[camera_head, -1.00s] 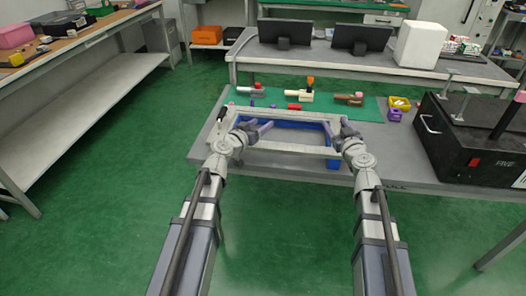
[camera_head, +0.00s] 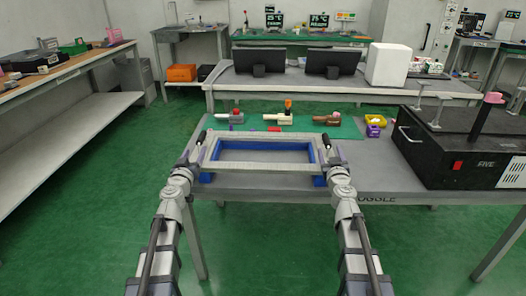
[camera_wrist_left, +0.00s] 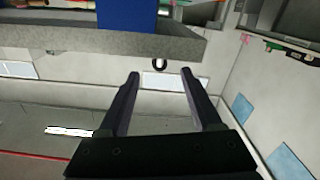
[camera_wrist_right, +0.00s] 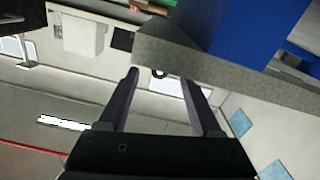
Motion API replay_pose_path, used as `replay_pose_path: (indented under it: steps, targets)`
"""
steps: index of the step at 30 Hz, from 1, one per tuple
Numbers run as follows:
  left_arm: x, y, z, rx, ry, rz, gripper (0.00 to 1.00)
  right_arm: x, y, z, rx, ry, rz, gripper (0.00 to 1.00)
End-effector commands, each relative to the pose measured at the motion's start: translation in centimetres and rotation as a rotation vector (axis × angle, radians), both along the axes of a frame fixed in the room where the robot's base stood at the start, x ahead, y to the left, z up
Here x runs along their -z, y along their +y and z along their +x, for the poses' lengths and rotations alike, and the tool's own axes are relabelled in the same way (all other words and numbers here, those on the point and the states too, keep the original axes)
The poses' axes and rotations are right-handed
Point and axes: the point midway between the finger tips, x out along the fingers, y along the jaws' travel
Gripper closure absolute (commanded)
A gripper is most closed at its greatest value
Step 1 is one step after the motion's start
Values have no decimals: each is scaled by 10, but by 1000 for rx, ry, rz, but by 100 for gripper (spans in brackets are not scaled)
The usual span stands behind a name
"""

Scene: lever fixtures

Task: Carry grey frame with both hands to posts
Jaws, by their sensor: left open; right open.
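The grey frame (camera_head: 255,168) is a flat rectangle with an open middle, resting on a blue support (camera_head: 320,181) on the near table. A dark handle stands at its left end (camera_head: 201,137) and another at its right end (camera_head: 326,141). My left gripper (camera_head: 193,155) is open at the left end, and my right gripper (camera_head: 337,157) is open at the right end. Both wrist views show empty space between the fingers (camera_wrist_left: 160,74) (camera_wrist_right: 161,78), with a small dark round end just beyond. Grey T-topped posts (camera_head: 420,93) stand on a black box (camera_head: 455,150).
A green mat (camera_head: 345,127) with small lever fixtures (camera_head: 286,117) lies behind the frame. A yellow and purple bin (camera_head: 375,122) stands by the box. A back table holds two monitors (camera_head: 260,62) and a white box (camera_head: 386,65). Table space beside the frame is clear.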

Motion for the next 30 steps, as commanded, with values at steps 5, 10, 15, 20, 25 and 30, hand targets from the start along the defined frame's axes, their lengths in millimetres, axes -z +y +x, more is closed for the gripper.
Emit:
replay_pose_path:
  steps: [5, 10, 15, 20, 25, 30]
  targets:
    - [0, -1, 20, 1, 0, 0, 34, 0, -1, 20, -1, 0, 0, 34]
    - [0, -3, 46, 1, 0, 0, 34, 0, -2, 46, -1, 0, 0, 34]
    - [0, -4, 68, 1, 0, 0, 34, 0, -4, 68, -1, 0, 0, 34]
    - [0, -4, 74, 1, 0, 0, 34, 0, -4, 74, -1, 0, 0, 34]
    - [0, -4, 73, 1, 0, 0, 34, 0, -4, 73, -1, 0, 0, 34]
    - [0, -4, 73, 1, 0, 0, 49, 0, -4, 73, -1, 0, 0, 49]
